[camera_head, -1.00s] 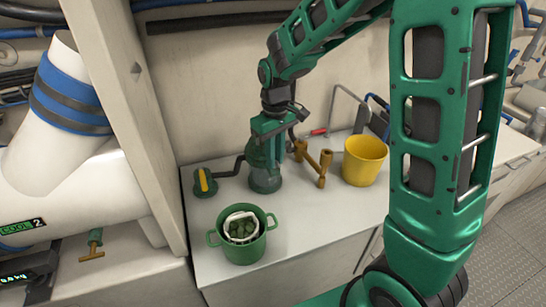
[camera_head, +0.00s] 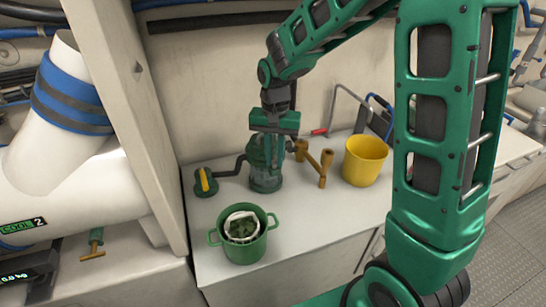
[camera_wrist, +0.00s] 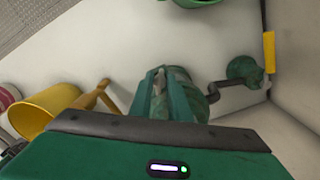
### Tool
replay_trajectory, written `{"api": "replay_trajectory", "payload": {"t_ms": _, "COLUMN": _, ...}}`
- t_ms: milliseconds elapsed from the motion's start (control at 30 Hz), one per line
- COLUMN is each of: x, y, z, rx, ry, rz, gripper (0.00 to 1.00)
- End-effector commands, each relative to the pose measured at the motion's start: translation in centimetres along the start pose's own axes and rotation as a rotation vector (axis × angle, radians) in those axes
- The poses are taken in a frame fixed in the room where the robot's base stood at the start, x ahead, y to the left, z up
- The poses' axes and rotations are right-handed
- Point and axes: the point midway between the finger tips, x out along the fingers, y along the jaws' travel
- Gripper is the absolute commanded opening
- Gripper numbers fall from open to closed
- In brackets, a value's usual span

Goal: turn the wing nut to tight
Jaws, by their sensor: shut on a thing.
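A green strainer-like cylinder (camera_head: 266,178) with a glassy body stands upright on the white counter. My gripper (camera_head: 268,133) points down onto its top, directly above the lid. In the wrist view my gripper's green fingers (camera_wrist: 168,97) are close together over the cylinder (camera_wrist: 195,92). They are shut on a small pale part (camera_wrist: 160,83), which seems to be the wing nut. Most of it is hidden by the fingers, so its angle and tightness cannot be told.
A green pot (camera_head: 243,242) holding a white basket stands in front. A yellow-handled valve (camera_head: 205,183) is at left, joined by a dark pipe. Brass pipework (camera_head: 322,165) and a yellow bucket (camera_head: 365,160) stand close at right.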

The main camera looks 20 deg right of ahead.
Motion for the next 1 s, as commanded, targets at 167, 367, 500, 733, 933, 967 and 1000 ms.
{"api": "replay_trajectory", "payload": {"t_ms": 167, "x": -0.12, "y": -0.15, "z": -0.16, "rx": 0.100, "ry": 0.004, "rz": -0.003, "gripper": 0.00}}
{"api": "replay_trajectory", "payload": {"t_ms": 367, "x": -0.13, "y": -0.19, "z": -0.18, "rx": 0.170, "ry": 0.005, "rz": -0.004, "gripper": 0.00}}
{"api": "replay_trajectory", "payload": {"t_ms": 500, "x": -0.13, "y": -0.22, "z": -0.19, "rx": 0.192, "ry": 0.005, "rz": -0.005, "gripper": 0.00}}
{"api": "replay_trajectory", "payload": {"t_ms": 733, "x": -0.14, "y": -0.25, "z": -0.19, "rx": 0.200, "ry": 0.005, "rz": -0.005, "gripper": 0.00}}
{"api": "replay_trajectory", "payload": {"t_ms": 933, "x": -0.15, "y": -0.28, "z": -0.19, "rx": 0.199, "ry": 0.005, "rz": -0.006, "gripper": 0.00}}
{"api": "replay_trajectory", "payload": {"t_ms": 967, "x": -0.15, "y": -0.28, "z": -0.19, "rx": 0.199, "ry": 0.005, "rz": -0.006, "gripper": 0.21}}
{"api": "replay_trajectory", "payload": {"t_ms": 1000, "x": -0.15, "y": -0.28, "z": -0.18, "rx": 0.199, "ry": 0.005, "rz": -0.006, "gripper": 0.31}}
